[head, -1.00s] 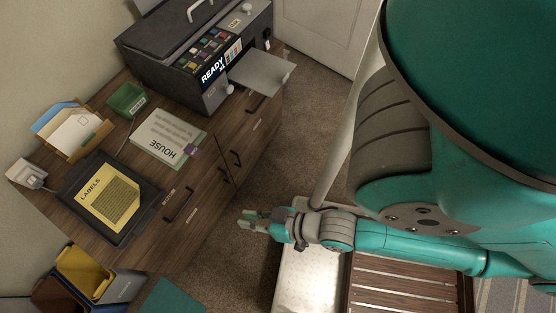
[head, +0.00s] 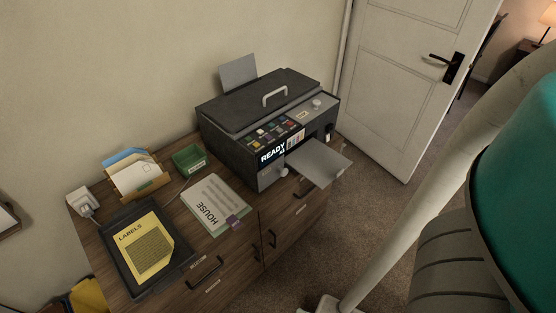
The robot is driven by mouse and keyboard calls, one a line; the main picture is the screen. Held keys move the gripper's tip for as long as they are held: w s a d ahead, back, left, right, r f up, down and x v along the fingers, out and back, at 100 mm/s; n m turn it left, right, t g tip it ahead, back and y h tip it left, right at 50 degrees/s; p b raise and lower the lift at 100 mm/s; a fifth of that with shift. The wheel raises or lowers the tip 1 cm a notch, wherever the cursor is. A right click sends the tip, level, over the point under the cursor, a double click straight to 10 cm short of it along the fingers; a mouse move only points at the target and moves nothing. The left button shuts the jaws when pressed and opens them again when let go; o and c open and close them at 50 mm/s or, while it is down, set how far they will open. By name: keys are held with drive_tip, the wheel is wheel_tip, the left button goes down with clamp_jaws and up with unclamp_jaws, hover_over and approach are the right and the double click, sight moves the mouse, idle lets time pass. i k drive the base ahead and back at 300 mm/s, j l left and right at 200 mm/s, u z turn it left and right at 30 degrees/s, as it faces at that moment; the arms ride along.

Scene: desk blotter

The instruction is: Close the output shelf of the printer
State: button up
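The dark grey printer (head: 232,128) stands on the wooden cabinet against the wall, with its lid down and a "READY" display on its front. Its grey output shelf (head: 322,162) sticks out from the front, over the cabinet's front edge, and looks bare. A sheet of paper (head: 238,72) stands up at the printer's back. My gripper is outside the head view now; only part of my teal arm and a pale pole show at the right.
A "HOUSE" booklet (head: 205,211), a black tray (head: 112,238) with a yellow "LABELS" sheet (head: 146,256), a green box (head: 189,161) and an envelope holder (head: 137,181) share the cabinet top (head: 172,207). A white door (head: 398,75) stands right of the printer. Carpet lies in front.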

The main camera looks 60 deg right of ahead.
sight(318, 162)
drive_tip(key=z, duration=1.35)
drive_tip(key=k+l+u, duration=0.15)
drive_tip(key=k+l, duration=0.45)
